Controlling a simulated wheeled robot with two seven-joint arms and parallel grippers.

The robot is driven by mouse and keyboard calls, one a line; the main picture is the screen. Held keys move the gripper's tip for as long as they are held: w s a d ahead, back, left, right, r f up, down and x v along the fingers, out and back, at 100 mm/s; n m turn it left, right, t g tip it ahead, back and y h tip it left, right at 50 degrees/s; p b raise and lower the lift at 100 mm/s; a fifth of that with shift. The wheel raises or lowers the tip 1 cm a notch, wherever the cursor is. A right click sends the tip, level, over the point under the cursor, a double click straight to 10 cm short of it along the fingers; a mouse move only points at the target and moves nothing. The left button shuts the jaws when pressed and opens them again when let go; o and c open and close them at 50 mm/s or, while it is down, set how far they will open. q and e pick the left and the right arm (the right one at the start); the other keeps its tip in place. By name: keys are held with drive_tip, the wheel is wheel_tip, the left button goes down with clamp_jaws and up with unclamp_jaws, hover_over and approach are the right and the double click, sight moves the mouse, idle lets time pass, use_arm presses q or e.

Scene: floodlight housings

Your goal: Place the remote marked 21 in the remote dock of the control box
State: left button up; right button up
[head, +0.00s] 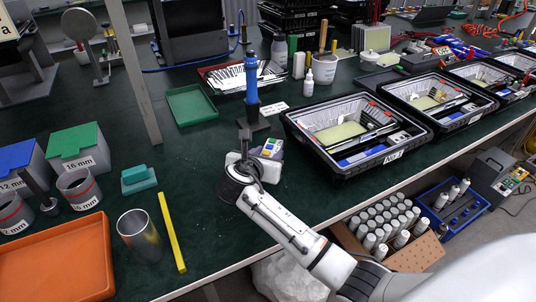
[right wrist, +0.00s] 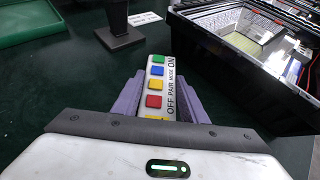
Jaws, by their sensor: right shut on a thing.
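My right gripper (head: 268,150) is shut on a remote (head: 271,146) above the green table, in front of the blue-handled post. In the right wrist view the remote (right wrist: 157,88) is pale, with green, blue, yellow and red buttons and the lettering "OFF PAIR MODE ON". It sits between the purple fingers (right wrist: 157,100) and points away from the wrist. No number 21 is readable on it. A grey box with coloured buttons (head: 508,178) stands low at the far right, beyond the table edge; I cannot tell whether it is the control box. No dock is clearly visible. My left gripper is out of view.
Black floodlight housings (head: 345,165) with shiny liners line the table's right side. A blue-handled post (head: 252,85) stands behind the gripper. A green tray (head: 190,104), metal cup (head: 139,238), yellow bar (head: 172,232) and orange tray (head: 58,268) lie left. Table around the gripper is mostly clear.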

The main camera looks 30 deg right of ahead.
drive_tip(key=shift+f, duration=0.1)
drive_tip(key=o, duration=1.1)
